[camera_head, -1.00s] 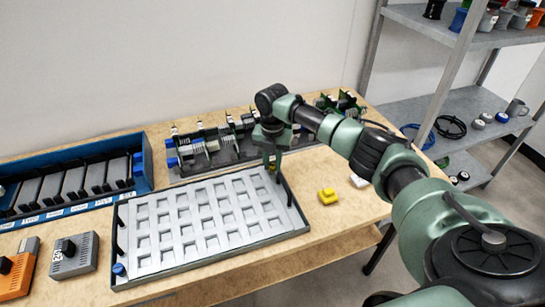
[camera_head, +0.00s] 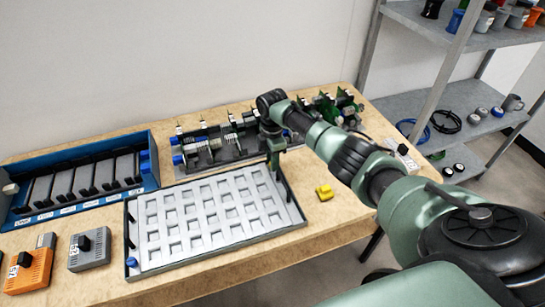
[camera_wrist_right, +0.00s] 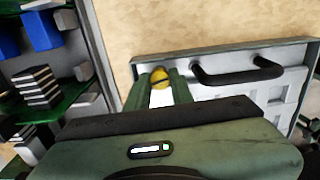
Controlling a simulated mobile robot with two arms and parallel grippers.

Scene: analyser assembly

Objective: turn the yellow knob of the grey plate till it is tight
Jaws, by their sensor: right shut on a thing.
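The grey plate (camera_head: 205,243) with rows of square recesses lies on the table in the head view. Its corner also shows in the right wrist view (camera_wrist_right: 215,55). The yellow knob (camera_wrist_right: 159,76) stands at that corner, between my right gripper's fingers in the right wrist view. My right gripper (camera_head: 275,172) reaches down at the plate's back right corner. It is shut on the knob, and its fingers hide the knob in the head view. How tight the knob is cannot be seen. My left gripper is not in view.
A black handle (camera_wrist_right: 238,74) rises near the knob. A rack of green boards (camera_head: 225,142) stands close behind the plate. A blue tray (camera_head: 80,185) and orange and grey modules (camera_head: 90,250) are at left.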

